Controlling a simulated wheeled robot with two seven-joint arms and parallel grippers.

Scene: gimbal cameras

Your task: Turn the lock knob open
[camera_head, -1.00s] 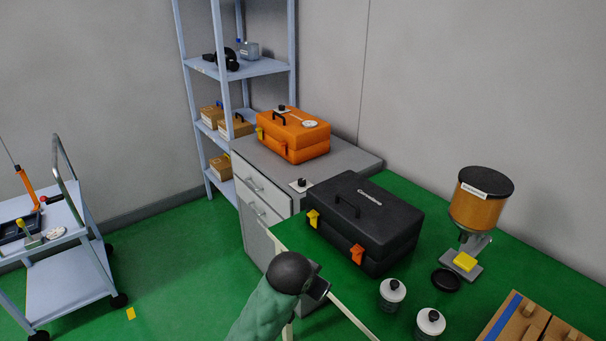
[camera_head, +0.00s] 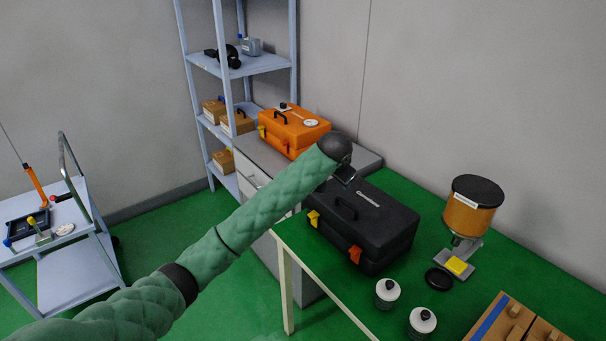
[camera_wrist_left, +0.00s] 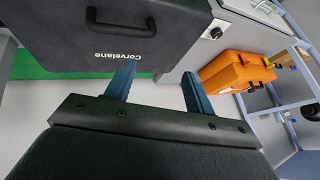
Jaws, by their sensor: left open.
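A small black knob (camera_wrist_left: 215,33) on a pale plate sits on the grey cabinet top, between the black and orange cases in the left wrist view. In the head view my left arm covers that spot. My left gripper (camera_wrist_left: 158,72) is open and empty, its two blue fingers apart. The knob lies beyond the fingers and to the right, not between them. In the head view the left gripper (camera_head: 345,177) is over the back edge of the black case and mostly hidden by its wrist. My right gripper is not in view.
The black case (camera_head: 370,225) stands on the green table, close to the gripper. The orange case (camera_head: 294,130) stands on the grey cabinet (camera_head: 368,160). A shelf rack (camera_head: 262,67) is behind. White-lidded jars (camera_head: 387,292) and a dispenser (camera_head: 470,208) are to the right.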

